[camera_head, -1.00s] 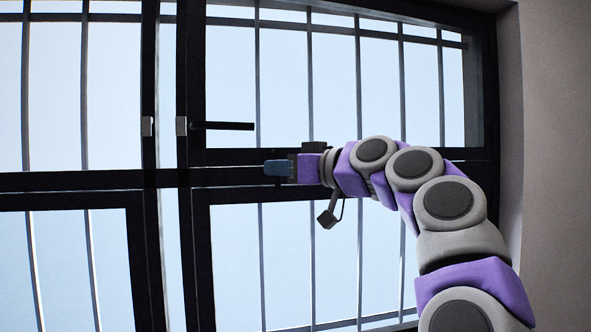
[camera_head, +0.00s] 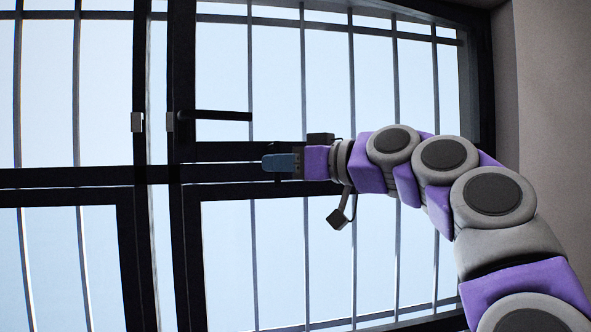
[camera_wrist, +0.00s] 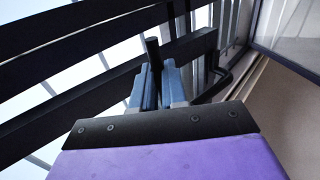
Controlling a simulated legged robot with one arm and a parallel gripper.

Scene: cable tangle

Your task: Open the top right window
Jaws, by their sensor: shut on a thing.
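The top right window (camera_head: 222,152) has a dark frame and clear glass. Vertical bars stand across its pane. My gripper (camera_head: 279,163) is below and right of this handle, in front of the dark bottom rail area. In the wrist view, the blue fingers are shut on a slim black post (camera_wrist: 153,52) that stands up between them. I cannot tell which part of the window the post belongs to. My arm hides part of the right side.
A second silver mount (camera_head: 137,122) sits on the upright to the left. The lower right window frame (camera_head: 187,260) lies below my gripper. A grey wall (camera_head: 550,100) bounds the right side. A dark bent bar (camera_wrist: 222,80) shows right of the fingers in the wrist view.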

